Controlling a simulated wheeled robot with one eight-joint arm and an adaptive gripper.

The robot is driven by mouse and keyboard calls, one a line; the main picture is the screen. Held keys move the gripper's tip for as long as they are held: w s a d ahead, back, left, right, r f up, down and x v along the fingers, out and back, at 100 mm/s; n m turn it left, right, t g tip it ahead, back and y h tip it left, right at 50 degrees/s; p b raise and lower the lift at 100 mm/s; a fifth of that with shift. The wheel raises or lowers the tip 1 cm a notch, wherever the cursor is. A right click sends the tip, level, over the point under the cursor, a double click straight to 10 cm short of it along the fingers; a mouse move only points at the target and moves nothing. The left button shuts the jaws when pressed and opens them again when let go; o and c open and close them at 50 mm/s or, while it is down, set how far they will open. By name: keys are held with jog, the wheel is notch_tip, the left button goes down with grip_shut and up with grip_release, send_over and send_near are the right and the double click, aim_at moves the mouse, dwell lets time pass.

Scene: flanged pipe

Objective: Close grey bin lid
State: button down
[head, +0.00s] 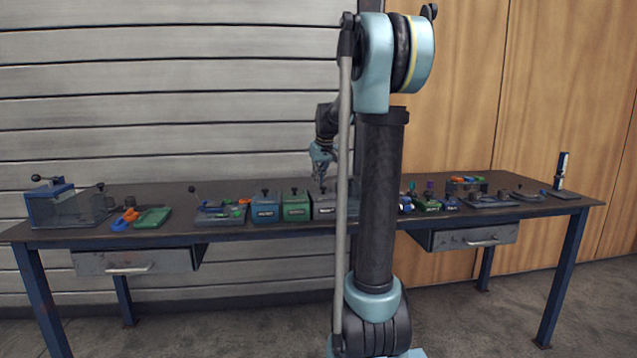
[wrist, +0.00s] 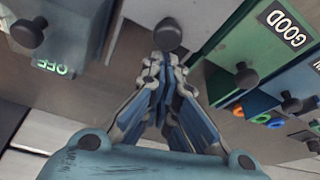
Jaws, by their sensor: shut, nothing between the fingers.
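The grey bin (head: 325,207) stands on the bench, at the right end of a row with a blue and a green bin. My arm hides part of it. In the wrist view its grey top (wrist: 200,14) shows at the upper middle, with a round black knob (wrist: 168,33). I cannot tell how far the lid is open. My gripper (head: 321,172) is above the grey bin, pointing down. In the wrist view its fingertips (wrist: 163,58) are together and empty, just below the knob in the picture. I cannot tell if they touch it.
The green bin (head: 296,207) and blue bin (head: 265,209) stand close on the left. In the wrist view the green bin (wrist: 232,62) has a "GOOD" label. Fixtures (head: 215,211) and small parts lie along the bench (head: 180,196). A black knob (wrist: 28,32) shows at the wrist view's left.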

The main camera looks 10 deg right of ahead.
notch_tip(320, 180, up, 9)
jog(key=s+f+m, duration=0.1)
jog(key=s+f, duration=0.8)
jog(key=s, duration=0.4)
jog(key=s+d+f+m+g, duration=0.1)
jog(key=s+f, duration=0.9)
jog(key=s, duration=0.3)
jog(key=s+f+h, duration=0.1)
jog(key=s+f, duration=0.9)
jog(key=s, duration=0.4)
jog(key=shift+d+m, duration=0.15)
jog(key=shift+m, duration=0.25)
